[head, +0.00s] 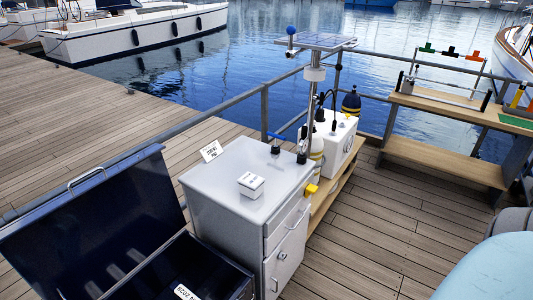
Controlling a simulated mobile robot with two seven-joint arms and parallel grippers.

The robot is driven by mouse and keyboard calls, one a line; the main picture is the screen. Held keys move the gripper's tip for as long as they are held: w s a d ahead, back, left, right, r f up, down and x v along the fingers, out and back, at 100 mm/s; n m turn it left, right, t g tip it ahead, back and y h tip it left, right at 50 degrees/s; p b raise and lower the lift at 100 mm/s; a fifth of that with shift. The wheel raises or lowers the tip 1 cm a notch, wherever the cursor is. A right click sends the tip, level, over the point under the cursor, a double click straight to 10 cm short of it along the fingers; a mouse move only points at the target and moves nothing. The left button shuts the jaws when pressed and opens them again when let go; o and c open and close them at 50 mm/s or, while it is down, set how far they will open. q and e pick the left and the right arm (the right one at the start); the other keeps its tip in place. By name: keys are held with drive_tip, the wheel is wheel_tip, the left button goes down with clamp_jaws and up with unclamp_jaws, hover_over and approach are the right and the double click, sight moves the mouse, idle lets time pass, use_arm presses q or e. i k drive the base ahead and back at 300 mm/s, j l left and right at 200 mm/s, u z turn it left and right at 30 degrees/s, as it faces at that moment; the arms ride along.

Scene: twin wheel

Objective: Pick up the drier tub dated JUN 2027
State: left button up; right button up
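No tub with a readable JUN 2027 date shows. In the head view, a small white box (251,185) with dark marks on its top sits on the grey-white cabinet (225,195); its print is too small to read. A white label (186,292) with dark print shows inside the open dark blue chest (215,265) at the bottom edge; it is cut off, and I cannot read it for sure. Neither of my grippers is in view.
A white card (211,151) with print stands at the cabinet's back left. A pole with a solar panel (315,41) rises behind the cabinet. A bench (440,108) stands right by the railing. Open decking (385,240) lies right of the cabinet.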

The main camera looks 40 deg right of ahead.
sight(251, 185)
drive_tip(key=z, duration=1.1)
